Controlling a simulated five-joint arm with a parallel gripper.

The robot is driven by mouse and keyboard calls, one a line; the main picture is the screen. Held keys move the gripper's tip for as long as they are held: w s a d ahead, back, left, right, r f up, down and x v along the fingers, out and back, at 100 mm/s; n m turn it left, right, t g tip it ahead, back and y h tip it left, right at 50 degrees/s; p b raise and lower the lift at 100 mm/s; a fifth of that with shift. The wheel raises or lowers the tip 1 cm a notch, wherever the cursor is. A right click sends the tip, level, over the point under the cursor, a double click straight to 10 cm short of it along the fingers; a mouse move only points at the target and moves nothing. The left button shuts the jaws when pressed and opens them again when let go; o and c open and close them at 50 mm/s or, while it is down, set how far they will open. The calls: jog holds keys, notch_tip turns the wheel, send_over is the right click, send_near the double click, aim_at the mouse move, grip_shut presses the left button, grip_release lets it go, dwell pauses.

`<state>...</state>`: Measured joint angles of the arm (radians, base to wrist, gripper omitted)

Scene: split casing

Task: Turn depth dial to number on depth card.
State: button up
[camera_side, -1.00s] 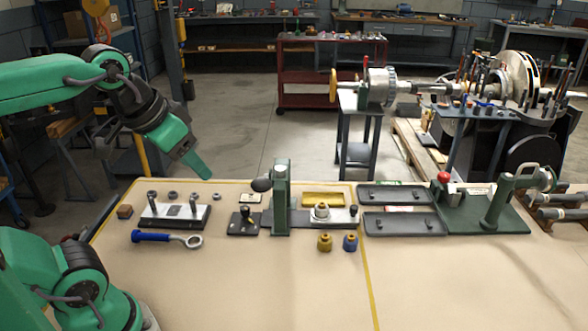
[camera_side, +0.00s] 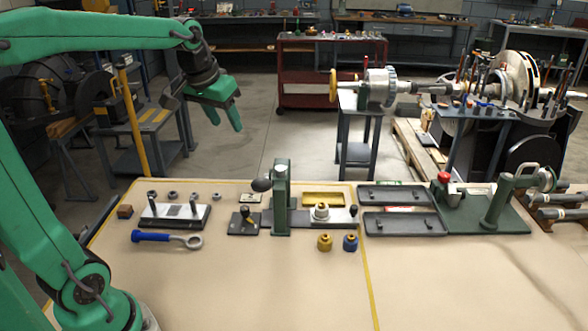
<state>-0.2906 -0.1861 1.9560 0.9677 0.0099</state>
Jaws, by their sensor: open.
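My gripper (camera_side: 224,119) is open and empty, its two green fingers pointing down. It is high above the back left of the bench, well apart from everything on it. A dark plate with an upright knob (camera_side: 246,215) sits left of the green press post (camera_side: 282,200); I cannot tell whether this knob is the depth dial. A small pale card (camera_side: 250,198) lies behind that plate. It may be the depth card, but any number on it is too small to read.
A metal block with upright pins (camera_side: 174,214) and a blue-handled ring tool (camera_side: 165,237) lie at left. Brass (camera_side: 324,242) and blue (camera_side: 350,242) pieces stand in front of the press. Dark trays (camera_side: 404,224) and a green fixture (camera_side: 487,213) are at right. The front bench is clear.

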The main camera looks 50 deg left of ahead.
jog(key=w+a, duration=0.1)
send_near(244, 208)
jog(key=shift+w+a+f, duration=0.15)
jog(key=shift+w+f, duration=0.2)
jog(key=shift+f, duration=0.25)
jog(key=shift+f, duration=0.1)
jog(key=shift+x, duration=3.8)
jog(key=c, duration=1)
